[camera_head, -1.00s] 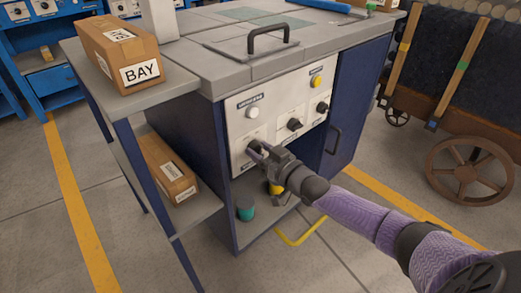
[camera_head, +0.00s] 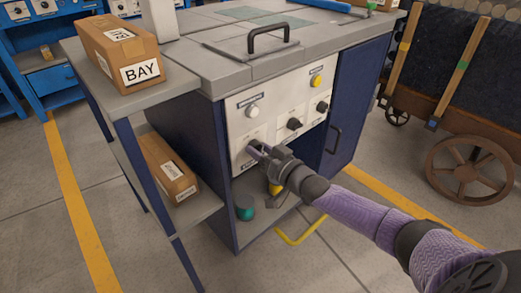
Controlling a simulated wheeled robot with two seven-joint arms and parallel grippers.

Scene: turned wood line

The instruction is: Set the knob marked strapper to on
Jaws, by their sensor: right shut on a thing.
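A light control panel (camera_head: 272,137) is on the front of a blue and grey cabinet. It carries a white button (camera_head: 253,112), a yellow button (camera_head: 316,81) and black knobs, one in the middle (camera_head: 294,124) and one at the right (camera_head: 322,107). My right gripper (camera_head: 257,150) is at the panel's lower left and shut on the lower-left knob (camera_head: 252,146), which it largely covers. The panel labels are too small to read, so I cannot tell which knob is marked strapper or its setting. My left gripper is not in view.
A side shelf at the left bears a cardboard box (camera_head: 119,52) marked BAY, with another box (camera_head: 170,170) below. A black handle (camera_head: 268,38) stands on the cabinet top. A wheeled wooden cart (camera_head: 450,100) is at the right. A yellow bar (camera_head: 300,233) juts out low in front.

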